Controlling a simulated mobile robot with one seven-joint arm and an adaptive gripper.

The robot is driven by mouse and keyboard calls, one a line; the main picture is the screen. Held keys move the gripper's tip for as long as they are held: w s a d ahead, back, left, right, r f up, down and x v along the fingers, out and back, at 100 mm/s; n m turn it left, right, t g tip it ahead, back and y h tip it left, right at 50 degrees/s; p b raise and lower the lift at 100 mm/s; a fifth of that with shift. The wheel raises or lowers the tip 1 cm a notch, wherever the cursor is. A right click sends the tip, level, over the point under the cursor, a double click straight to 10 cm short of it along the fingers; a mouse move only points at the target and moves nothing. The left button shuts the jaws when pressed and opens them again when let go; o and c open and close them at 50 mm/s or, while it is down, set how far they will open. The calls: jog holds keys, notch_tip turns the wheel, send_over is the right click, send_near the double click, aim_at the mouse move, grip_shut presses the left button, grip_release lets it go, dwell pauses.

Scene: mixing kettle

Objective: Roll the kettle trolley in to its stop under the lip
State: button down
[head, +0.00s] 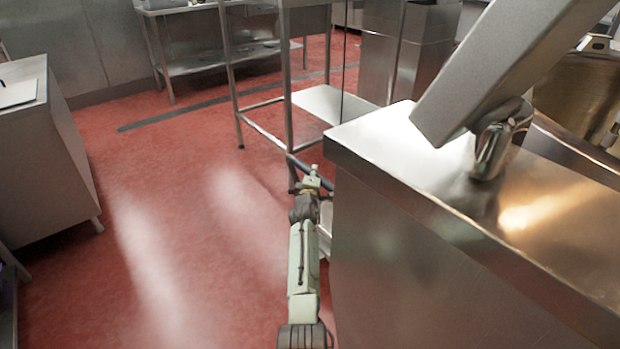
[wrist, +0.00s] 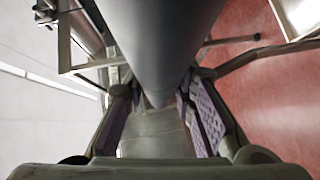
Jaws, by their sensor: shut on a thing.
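The kettle trolley (head: 291,120) is a tall stainless frame on thin legs with a pale lower shelf (head: 328,103). It stands on the floor beyond the near steel cabinet. My gripper (head: 312,180) is low at the trolley's near side, by a dark bar (head: 299,165). In the wrist view my gripper (wrist: 160,105) is shut on a thick grey bar (wrist: 160,45), with purple-padded fingers on both sides of it. The kettle (head: 578,95) shows as a brassy vessel at the right edge. I cannot make out its lip or the trolley's stop.
A steel cabinet (head: 440,250) stands close to the right of my arm, with a slanted grey beam (head: 500,65) above it. A counter (head: 45,150) stands at left, and a steel table (head: 215,65) at the back. The red floor (head: 180,210) between is clear.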

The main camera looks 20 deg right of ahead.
dwell(0.3)
jog(key=c, duration=1.3)
grip_release()
jog(key=shift+c, duration=0.2)
jog(key=shift+s, duration=0.1)
jog(key=shift+s, duration=0.25)
jog(key=v, duration=1.1)
jog(key=shift+a, duration=0.15)
jog(key=shift+s, duration=0.1)
